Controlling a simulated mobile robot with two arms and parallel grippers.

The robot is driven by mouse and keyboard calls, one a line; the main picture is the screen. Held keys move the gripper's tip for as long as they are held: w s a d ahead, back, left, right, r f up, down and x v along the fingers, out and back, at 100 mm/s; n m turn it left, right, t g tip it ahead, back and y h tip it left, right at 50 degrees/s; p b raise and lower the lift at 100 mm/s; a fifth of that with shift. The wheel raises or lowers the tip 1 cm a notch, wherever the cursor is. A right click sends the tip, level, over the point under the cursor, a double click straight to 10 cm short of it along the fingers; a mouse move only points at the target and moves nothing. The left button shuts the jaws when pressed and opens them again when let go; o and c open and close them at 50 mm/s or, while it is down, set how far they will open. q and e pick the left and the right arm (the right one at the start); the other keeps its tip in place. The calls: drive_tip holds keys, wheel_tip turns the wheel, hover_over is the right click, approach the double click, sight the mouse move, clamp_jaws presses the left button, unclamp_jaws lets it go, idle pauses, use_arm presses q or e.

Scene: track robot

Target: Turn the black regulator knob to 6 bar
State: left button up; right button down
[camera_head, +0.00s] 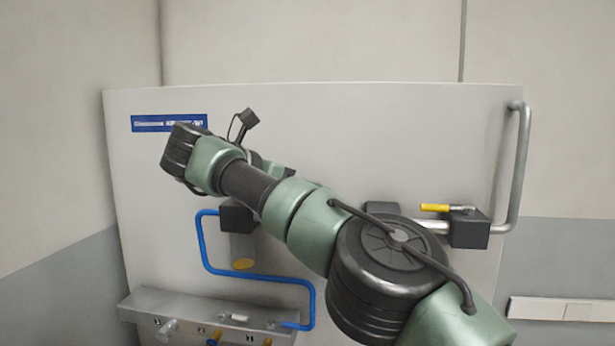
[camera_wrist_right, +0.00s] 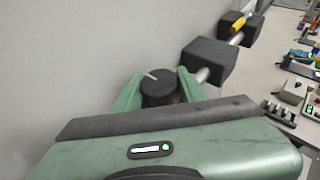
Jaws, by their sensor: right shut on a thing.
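In the right wrist view the black regulator knob (camera_wrist_right: 160,90) is a dark round knob with a white pointer line on its top face. My right gripper (camera_wrist_right: 159,86) has one green finger on each side of it and is shut on it. In the head view my right arm reaches in from the lower right and covers the knob and the fingers. A dark block (camera_head: 237,217) with the blue hose (camera_head: 255,276) shows just below the wrist. No scale or pressure reading can be read in either view. My left gripper is in neither view.
The grey panel (camera_head: 400,130) carries a blue label (camera_head: 150,123), and a valve with a yellow lever (camera_head: 435,208) on a metal pipe at the right. A curved metal pipe (camera_head: 520,160) runs up the right edge. A metal ledge with small fittings (camera_head: 140,303) sticks out at the lower left.

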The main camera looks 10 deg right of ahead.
drive_tip(key=shift+f+g, duration=0.1)
drive_tip(key=shift+g, duration=0.2)
drive_tip(key=c, duration=0.8)
unclamp_jaws()
drive_tip(key=shift+d, duration=0.1)
